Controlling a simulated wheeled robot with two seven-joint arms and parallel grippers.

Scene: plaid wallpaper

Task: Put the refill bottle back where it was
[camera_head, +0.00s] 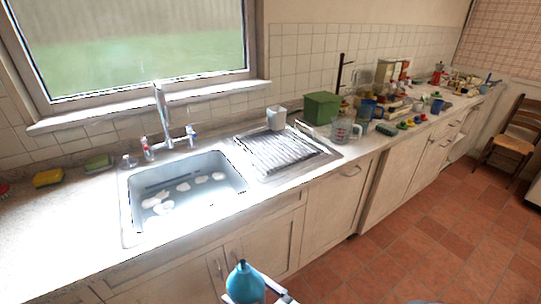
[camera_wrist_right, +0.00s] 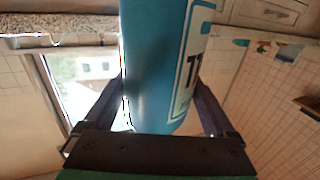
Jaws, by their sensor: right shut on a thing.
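The refill bottle (camera_head: 245,284) is blue with a domed top and shows at the bottom edge of the head view, in front of the cabinets below the sink. In the right wrist view the bottle (camera_wrist_right: 155,60) is blue with a white label and dark lettering. My right gripper (camera_wrist_right: 160,110) is shut on it, one finger on each side. In the head view the right gripper (camera_head: 262,292) is partly cut off by the lower edge. My left gripper is not in view. The bottle's lower part is hidden in the head view.
The sink (camera_head: 185,190) holds several white pieces. A drainer with a white cup (camera_head: 276,118) is right of it. Sponges (camera_head: 48,178) lie at left. A green box (camera_head: 321,107), a measuring jug (camera_head: 345,131) and clutter fill the right counter. Bare counter (camera_head: 50,240) is at front left.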

